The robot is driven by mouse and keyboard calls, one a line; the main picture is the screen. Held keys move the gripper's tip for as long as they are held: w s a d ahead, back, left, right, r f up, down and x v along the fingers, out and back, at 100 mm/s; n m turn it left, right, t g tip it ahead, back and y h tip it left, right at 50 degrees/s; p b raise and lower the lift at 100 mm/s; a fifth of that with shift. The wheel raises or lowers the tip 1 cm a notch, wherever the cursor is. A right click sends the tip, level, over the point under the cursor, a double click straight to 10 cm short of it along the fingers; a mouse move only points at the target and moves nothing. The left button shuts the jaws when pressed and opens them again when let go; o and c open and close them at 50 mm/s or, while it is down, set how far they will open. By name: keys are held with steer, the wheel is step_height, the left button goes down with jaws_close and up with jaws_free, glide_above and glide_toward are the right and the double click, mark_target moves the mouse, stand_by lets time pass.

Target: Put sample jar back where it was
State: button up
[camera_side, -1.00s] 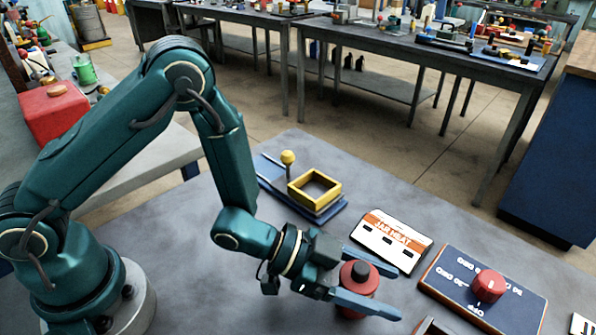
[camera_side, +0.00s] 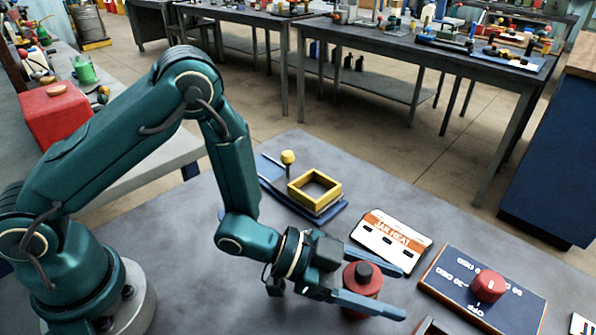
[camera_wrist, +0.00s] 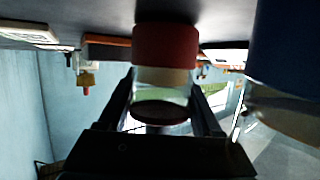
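The sample jar (camera_side: 361,293), red with a black top, is upright between the two fingers of my gripper (camera_side: 375,288) in the side view. The fingers lie along both sides of it and appear closed on it. In the wrist view the jar (camera_wrist: 165,78) shows a red band, a pale layer and clear glass between the dark fingers (camera_wrist: 164,104).
The white-and-orange JAR HEAT plate (camera_side: 388,243) lies just behind the gripper. A blue dial panel (camera_side: 452,290) with a red knob (camera_side: 488,286) is at right. A yellow square frame (camera_side: 316,181) on a blue base stands further back. The grey table (camera_side: 215,285) is clear left of the gripper.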

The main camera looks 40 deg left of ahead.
mark_target(352, 275)
steer(key=o, duration=0.4)
steer(key=shift+s+a+f+n, duration=0.15)
steer(key=shift+a+f, duration=0.05)
steer(key=shift+f, duration=0.25)
steer(key=shift+s+a+f+n, duration=0.15)
steer(key=shift+f, duration=0.25)
steer(key=shift+o, duration=0.2)
steer(key=shift+s+a+r, duration=0.5)
steer(key=shift+a+r, duration=0.3)
steer(key=shift+s+a+r, duration=0.45)
steer(key=shift+a+r, duration=0.3)
steer(key=shift+a, duration=0.05)
steer(key=shift+n+t+y, duration=0.3)
steer(key=shift+n+t, duration=0.4)
steer(key=shift+n, duration=0.2)
steer(key=w+d+r, duration=0.2)
steer(key=w+r, duration=0.1)
steer(key=shift+d, duration=0.1)
steer(key=w+a+r+n+t+y, duration=0.15)
steer(key=a+r+n+y, duration=0.35)
steer(key=a+r+y, duration=0.65)
steer(key=s+a+f+n+g, duration=0.1)
steer(key=s+a+n+g, duration=0.1)
steer(key=s+a, duration=0.3)
steer(key=s+a+f+n+g, duration=0.1)
steer(key=s+a, duration=0.4)
steer(key=s, duration=0.5)
steer(key=shift+a+f+n+g, duration=0.15)
steer(key=shift+f+n+g, duration=0.1)
steer(key=shift+n+g, duration=0.5)
